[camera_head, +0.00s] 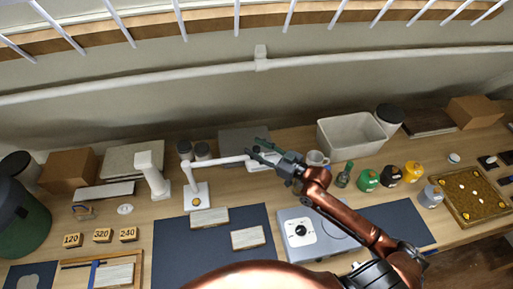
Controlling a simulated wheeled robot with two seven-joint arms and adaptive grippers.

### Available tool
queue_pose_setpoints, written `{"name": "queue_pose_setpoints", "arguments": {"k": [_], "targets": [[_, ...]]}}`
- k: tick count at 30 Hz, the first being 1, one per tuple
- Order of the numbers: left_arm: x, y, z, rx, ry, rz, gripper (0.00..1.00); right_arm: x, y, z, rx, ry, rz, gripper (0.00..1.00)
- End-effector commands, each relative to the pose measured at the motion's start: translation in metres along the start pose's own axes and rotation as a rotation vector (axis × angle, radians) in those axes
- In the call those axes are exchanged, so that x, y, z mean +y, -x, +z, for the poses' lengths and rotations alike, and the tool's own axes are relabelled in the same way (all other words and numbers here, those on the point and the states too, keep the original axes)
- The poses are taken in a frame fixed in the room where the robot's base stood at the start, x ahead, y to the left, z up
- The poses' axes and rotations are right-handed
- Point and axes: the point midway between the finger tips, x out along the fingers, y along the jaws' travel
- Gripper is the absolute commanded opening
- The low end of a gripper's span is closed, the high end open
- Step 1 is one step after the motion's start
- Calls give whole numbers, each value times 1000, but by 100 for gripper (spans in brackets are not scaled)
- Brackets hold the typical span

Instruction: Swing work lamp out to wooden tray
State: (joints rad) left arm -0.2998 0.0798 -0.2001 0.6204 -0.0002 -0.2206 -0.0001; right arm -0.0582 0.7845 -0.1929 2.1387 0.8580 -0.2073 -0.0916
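The white work lamp stands on a square base (197,196) left of centre. Its jointed arm (222,161) reaches right from a short post, and its white head end (259,165) lies beside my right gripper (256,148). The gripper's dark fingers are apart and point left, just above and against or close to the lamp's end; contact is unclear. A wooden-rimmed tray (458,216) with small white and yellow pieces lies at the far right. A second wooden-framed tray (66,264) sits at the front left. My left gripper is out of view.
A white bin (349,137), a mug (317,158), and several small bottles (368,180) stand right of the lamp. A grey device (318,233) and dark mat (172,244) lie in front. A white pillar (152,174) stands left of the lamp.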

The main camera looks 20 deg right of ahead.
Motion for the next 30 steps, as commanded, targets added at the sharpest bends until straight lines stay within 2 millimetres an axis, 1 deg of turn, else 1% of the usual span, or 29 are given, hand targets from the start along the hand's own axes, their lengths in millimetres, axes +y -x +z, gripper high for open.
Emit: {"name": "queue_pose_setpoints", "arguments": {"k": [3, 20, 30], "targets": [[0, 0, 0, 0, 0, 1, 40, 0, 0, 0, 0, 0, 0, 38], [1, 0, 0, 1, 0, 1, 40, 0, 1, 0, 0, 0, 1, 0], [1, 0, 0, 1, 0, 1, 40, 0, 1, 0, 0, 0, 1, 0]]}}
